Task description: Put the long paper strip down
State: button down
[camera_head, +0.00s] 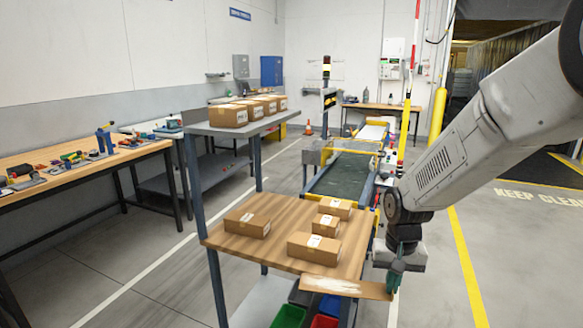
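The long paper strip (362,290) is flat and brown with a whitish patch towards its left end. It lies across the front right edge of the wooden-topped bench in the picture, and its right part sticks out past the bench. My gripper (395,279) points down at the strip's right end and appears shut on it. The fingertips are small and dark here. I cannot tell whether the strip's left end touches the bench top or hangs just above it.
Several cardboard boxes stand on the bench top (285,218), one (314,248) close behind the strip. A raised shelf (240,126) with more boxes is at the back left. A conveyor (342,176) runs behind. Green (289,317) and red bins sit below.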

jog(key=w+d+f+n, duration=0.1)
jog(key=w+f, duration=0.1)
jog(key=f, duration=0.5)
jog(key=w+d+f+n, duration=0.1)
jog(key=w+d+f, duration=0.1)
jog(key=f, duration=0.4)
jog(key=shift+w+f, duration=0.4)
jog(key=shift+w, duration=0.35)
